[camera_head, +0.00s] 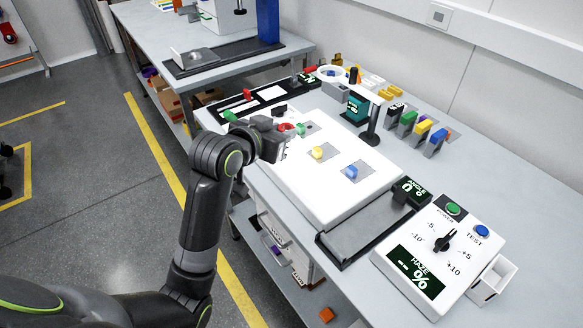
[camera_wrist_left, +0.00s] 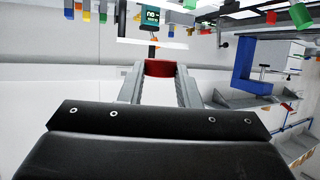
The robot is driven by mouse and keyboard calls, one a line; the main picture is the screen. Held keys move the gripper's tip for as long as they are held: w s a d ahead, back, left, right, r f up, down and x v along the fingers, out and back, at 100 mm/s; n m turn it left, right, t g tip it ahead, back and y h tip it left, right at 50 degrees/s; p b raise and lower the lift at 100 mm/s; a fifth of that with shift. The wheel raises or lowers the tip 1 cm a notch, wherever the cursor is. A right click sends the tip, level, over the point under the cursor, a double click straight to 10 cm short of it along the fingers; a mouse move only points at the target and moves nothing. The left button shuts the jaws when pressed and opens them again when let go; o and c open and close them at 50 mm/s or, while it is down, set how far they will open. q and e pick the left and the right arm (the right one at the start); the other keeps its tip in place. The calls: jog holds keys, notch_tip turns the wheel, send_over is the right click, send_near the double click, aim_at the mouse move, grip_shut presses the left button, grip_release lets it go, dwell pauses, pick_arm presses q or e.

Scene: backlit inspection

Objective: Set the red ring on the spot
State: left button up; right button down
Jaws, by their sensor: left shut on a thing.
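My left gripper (camera_head: 290,130) reaches in from the left over the far-left part of the white panel (camera_head: 330,200). It is shut on the red ring (camera_head: 284,127), which shows small at the fingertips. In the left wrist view the red ring (camera_wrist_left: 160,68) is clamped between both fingers of my left gripper (camera_wrist_left: 160,72). Grey squares on the panel carry a yellow piece (camera_head: 318,152) and a blue piece (camera_head: 351,171); a green piece (camera_head: 300,129) is just right of the fingers. I cannot tell which place is the spot; my gripper may hide it. My right gripper is not in view.
A lamp on a black stand (camera_head: 371,125) rises behind the panel. Colored blocks (camera_head: 423,131) stand in a row at the back right. A grey tray (camera_head: 365,229) and a haze meter (camera_head: 440,255) are at the right. Bare table lies behind the meter.

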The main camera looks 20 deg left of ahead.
pick_arm(q)
jog(key=shift+m+h, duration=0.5)
jog(key=shift+h, duration=0.1)
jog(key=f, duration=0.1)
jog(key=w+f, duration=0.1)
jog(key=f, duration=0.1)
jog(key=shift+w+f, duration=0.35)
jog(key=shift+f, duration=0.05)
send_over(284, 178)
notch_tip(284, 178, down, 6)
jog(key=shift+s+r, duration=0.1)
jog(key=shift+r, duration=0.15)
notch_tip(284, 178, down, 4)
jog(key=shift+r+p, duration=0.1)
jog(key=shift+p, duration=0.4)
jog(key=shift+f, duration=0.25)
jog(key=shift+f, duration=0.15)
jog(key=o, duration=0.9)
jog(key=shift+o, duration=0.2)
